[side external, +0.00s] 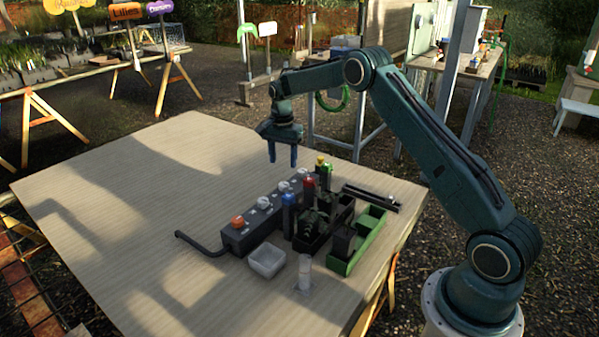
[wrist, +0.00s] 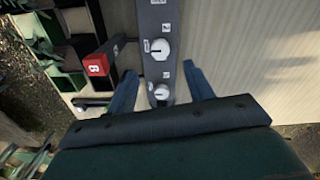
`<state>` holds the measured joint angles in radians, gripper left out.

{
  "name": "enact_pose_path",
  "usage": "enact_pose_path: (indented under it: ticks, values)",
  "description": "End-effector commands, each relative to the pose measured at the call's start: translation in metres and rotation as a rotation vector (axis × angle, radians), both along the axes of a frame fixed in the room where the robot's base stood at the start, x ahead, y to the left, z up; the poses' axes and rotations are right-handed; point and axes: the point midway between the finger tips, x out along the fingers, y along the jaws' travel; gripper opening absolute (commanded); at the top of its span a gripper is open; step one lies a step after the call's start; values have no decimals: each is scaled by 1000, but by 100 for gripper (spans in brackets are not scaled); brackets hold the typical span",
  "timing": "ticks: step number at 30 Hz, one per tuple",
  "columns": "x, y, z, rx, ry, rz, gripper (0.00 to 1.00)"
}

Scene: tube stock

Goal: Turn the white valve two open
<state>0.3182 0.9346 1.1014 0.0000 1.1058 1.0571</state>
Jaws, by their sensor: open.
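A dark manifold bar (side external: 250,233) lies on the table, with an orange knob (side external: 237,222) at its near end and several white knobs along its top, one of them a white knob (side external: 283,187) near the middle. I cannot tell which is valve two. My gripper (side external: 282,162) is open and empty, pointing down above the far part of the bar. In the wrist view my fingers (wrist: 160,75) straddle the bar's line. One white knob (wrist: 161,92) shows between them, and another white knob (wrist: 160,49) lies just beyond the fingertips. Labels beside them are too small to read.
Posts with blue (side external: 289,198), red (side external: 309,182) and yellow tops stand close to the bar's right side. The red top (wrist: 96,65) shows left of my fingers. A white tray (side external: 267,262), clear cylinder (side external: 304,274) and green bin (side external: 345,265) stand nearby. The table's left is clear.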

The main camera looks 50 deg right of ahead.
Motion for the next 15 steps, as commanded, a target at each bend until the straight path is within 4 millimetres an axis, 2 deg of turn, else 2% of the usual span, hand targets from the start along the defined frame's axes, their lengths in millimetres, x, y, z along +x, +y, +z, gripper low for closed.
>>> enact_pose_path:
  ticks: [6,15]
  values:
    - [-1,0,-36,1,3,0,52]
    - [0,0,-73,1,1,0,52]
